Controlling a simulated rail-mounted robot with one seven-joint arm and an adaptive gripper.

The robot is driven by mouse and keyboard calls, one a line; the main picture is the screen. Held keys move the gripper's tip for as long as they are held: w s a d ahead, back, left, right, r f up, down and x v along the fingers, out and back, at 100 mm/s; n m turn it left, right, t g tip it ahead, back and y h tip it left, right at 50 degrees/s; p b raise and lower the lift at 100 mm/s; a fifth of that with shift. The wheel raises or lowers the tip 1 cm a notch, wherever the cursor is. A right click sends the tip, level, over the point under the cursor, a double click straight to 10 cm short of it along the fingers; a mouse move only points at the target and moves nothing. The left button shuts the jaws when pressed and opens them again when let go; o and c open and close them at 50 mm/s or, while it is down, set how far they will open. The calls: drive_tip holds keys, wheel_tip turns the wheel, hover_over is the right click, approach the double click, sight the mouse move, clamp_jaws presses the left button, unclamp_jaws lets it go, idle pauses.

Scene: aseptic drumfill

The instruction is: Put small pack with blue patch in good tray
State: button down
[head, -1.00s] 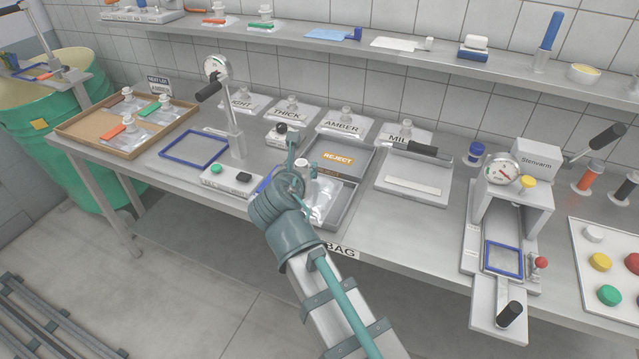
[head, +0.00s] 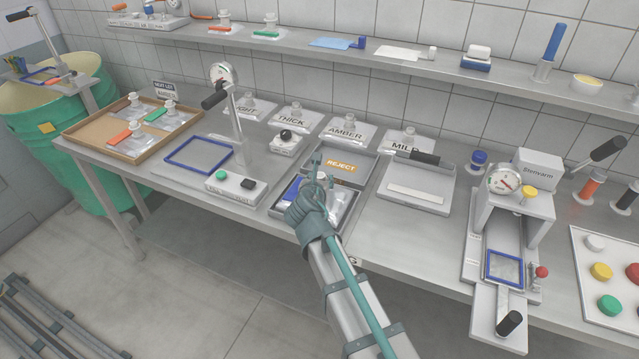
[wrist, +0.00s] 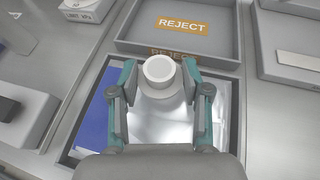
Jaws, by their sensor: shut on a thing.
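A small clear-silver pack (wrist: 160,128) with a white spout cap shows in the wrist view, with its blue patch (wrist: 94,122) at the left. My gripper (wrist: 160,80) is shut on the pack at its spout, one finger on each side. In the head view my gripper (head: 317,172) and arm hide much of the pack, but the blue patch (head: 292,189) shows at its left. The pack is over or in the grey near tray (head: 348,214), in front of the reject tray (head: 366,161). I cannot tell whether it touches the floor of the tray. No good label is readable.
A brown tray (head: 75,137) with several packs stands at the left. A white button box (head: 236,187) and a lever post are left of the near tray. A flat tray with a black handle (head: 418,182) is at the right, then the sealing machine (head: 515,215).

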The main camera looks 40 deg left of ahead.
drive_tip(key=shift+f, duration=0.75)
drive_tip(key=shift+f, duration=0.15)
drive_tip(key=c, duration=0.5)
unclamp_jaws()
drive_tip(key=shift+c, duration=0.2)
drive_tip(key=shift+r, duration=0.2)
drive_tip(key=b+v, duration=0.1)
drive_tip(key=v, duration=1.1)
drive_tip(key=shift+d+f, duration=0.15)
